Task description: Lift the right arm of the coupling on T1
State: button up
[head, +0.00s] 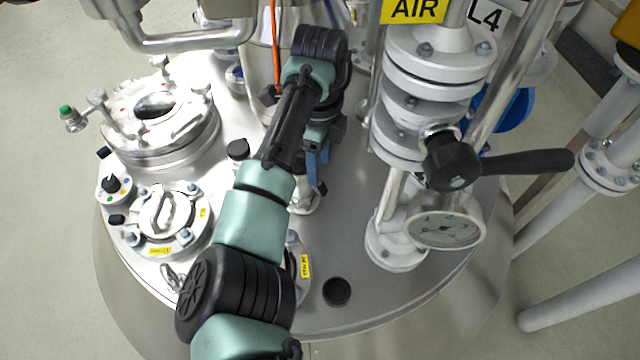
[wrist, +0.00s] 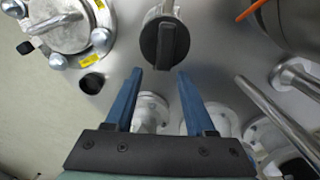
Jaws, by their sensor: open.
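My gripper (wrist: 157,72) is open and empty, its two blue fingers spread apart. In the head view the blue fingers (head: 318,160) show behind my arm, low over the vessel lid. In the wrist view a round fitting with a dark face and raised bar (wrist: 166,40) lies just beyond the fingertips, apart from them. I cannot tell whether it is the coupling on T1. No T1 label or clear coupling arm is readable. In the head view my arm hides much of this area; a silver fitting (head: 303,197) shows beside the fingers.
The steel lid (head: 400,300) carries a sight-glass port (head: 155,110), a bar-handled flange (head: 165,218) and a black cap (head: 336,291). White valve piping (head: 425,75) with a black lever (head: 525,162) and gauge (head: 445,230) stands to the right. An orange hose (head: 275,45) hangs behind.

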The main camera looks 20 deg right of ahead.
notch_tip(320, 180, down, 6)
jog(key=shift+f+b, duration=0.1)
jog(key=shift+b, duration=1.1)
jog(key=shift+c, duration=0.3)
grip_shut()
